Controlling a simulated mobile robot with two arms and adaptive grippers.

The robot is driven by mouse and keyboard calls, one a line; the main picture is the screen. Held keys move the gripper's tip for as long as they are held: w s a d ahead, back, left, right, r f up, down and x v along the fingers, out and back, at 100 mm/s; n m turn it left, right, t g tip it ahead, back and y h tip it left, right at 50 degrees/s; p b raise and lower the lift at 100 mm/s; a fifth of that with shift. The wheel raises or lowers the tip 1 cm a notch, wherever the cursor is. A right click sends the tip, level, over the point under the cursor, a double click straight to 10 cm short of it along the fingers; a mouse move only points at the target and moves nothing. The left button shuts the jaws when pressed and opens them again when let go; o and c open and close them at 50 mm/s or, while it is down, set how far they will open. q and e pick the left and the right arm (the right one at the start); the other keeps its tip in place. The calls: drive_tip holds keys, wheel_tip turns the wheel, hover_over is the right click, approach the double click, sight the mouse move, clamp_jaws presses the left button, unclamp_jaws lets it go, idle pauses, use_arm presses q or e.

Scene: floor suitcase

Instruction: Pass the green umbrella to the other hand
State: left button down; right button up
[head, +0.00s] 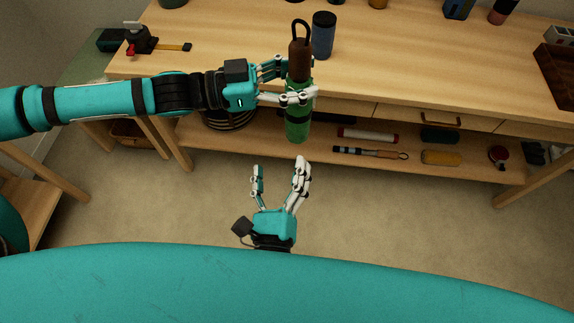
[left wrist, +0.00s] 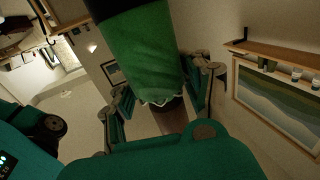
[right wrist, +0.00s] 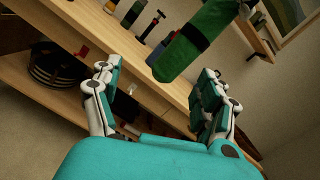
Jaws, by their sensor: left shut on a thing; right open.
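The green umbrella (head: 298,122) is folded, with a brown handle and a dark wrist loop at its upper end. My left gripper (head: 287,88) is shut on it around its middle, in front of the workbench edge. In the left wrist view the green cloth (left wrist: 140,55) fills the space between the fingers. My right gripper (head: 279,170) is open and empty, below the umbrella's lower end in the head view, fingers pointing up toward it. In the right wrist view the umbrella (right wrist: 190,45) shows beyond and between the open fingers (right wrist: 158,95), apart from them.
A wooden workbench (head: 230,30) stands behind, with a blue cylinder (head: 323,36) on top close to the umbrella's handle. Its lower shelf (head: 320,165) holds a yellow item (head: 440,157), a white roll (head: 367,135) and other things. The carpet around my right gripper is clear.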

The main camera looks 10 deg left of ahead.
sight(296, 125)
wheel_tip(296, 125, up, 4)
drive_tip(key=s+d+r+m+h, duration=0.1)
drive_tip(key=d+m+h, duration=0.1)
drive_tip(key=m, duration=0.4)
drive_tip(key=shift+g, duration=0.4)
drive_tip(key=w, duration=1.1)
drive_tip(key=shift+w+f, duration=0.2)
drive_tip(key=shift+w, duration=0.1)
drive_tip(key=shift+d, duration=0.1)
drive_tip(key=c, duration=1.3)
use_arm(q)
drive_tip(key=shift+c, duration=2.3)
unclamp_jaws()
use_arm(e)
drive_tip(key=shift+c, duration=0.9)
